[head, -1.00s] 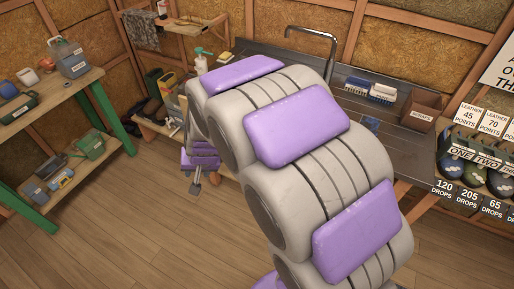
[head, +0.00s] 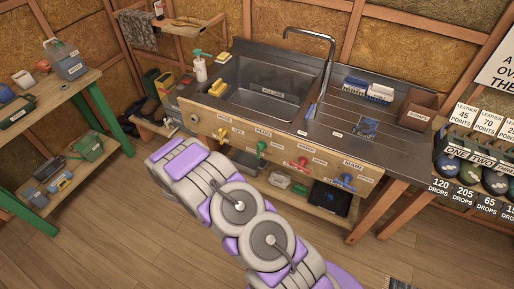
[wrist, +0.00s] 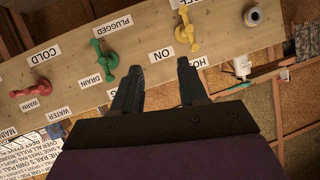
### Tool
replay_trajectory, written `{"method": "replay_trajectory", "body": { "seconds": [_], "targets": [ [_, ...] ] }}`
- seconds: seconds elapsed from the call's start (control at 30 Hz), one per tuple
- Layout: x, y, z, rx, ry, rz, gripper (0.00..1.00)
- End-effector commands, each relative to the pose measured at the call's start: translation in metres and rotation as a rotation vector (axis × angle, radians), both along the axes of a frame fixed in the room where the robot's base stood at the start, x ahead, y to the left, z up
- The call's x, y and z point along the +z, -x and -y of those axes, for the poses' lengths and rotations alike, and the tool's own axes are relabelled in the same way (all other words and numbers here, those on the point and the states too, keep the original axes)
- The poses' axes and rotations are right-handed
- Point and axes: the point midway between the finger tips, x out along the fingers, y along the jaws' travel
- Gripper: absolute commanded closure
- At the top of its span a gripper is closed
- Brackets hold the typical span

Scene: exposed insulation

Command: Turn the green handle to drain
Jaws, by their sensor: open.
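The green handle (head: 261,148) is on the wooden front panel of the sink bench, between a yellow handle (head: 223,134) and red handles. In the wrist view, which is upside down, the green handle (wrist: 106,62) lies between the "PLUGGED" label (wrist: 112,26) and the "DRAIN" label (wrist: 90,81). My gripper (wrist: 159,66) is open and empty, its fingers apart and pointing at the panel. The green handle is left of the fingers there, and the yellow handle (wrist: 187,35) is beyond the right finger. In the head view my arm hides the gripper.
A red handle (wrist: 32,92) and a blue handle (head: 347,180) are also on the panel. A metal sink (head: 270,90) is set in the bench top. A shelf below holds bins and a dark box (head: 329,198). Clear wooden floor (head: 110,215) lies in front.

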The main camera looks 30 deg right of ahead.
Motion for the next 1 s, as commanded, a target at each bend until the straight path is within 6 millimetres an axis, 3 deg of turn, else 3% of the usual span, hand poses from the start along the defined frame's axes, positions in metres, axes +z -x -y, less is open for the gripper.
{"method": "replay_trajectory", "body": {
  "seconds": [0.03,0.2,0.5,0.67,1.0],
  "targets": [
    [-0.012,0.009,0.008,-0.025,0.049,0.014,0.57],
    [-0.032,0.041,0.034,-0.104,0.228,0.086,0.57],
    [-0.041,0.082,0.049,-0.161,0.428,0.158,0.57],
    [-0.04,0.083,0.056,-0.169,0.452,0.168,0.57],
    [-0.042,0.052,0.101,-0.173,0.447,0.166,0.57]
  ]
}}
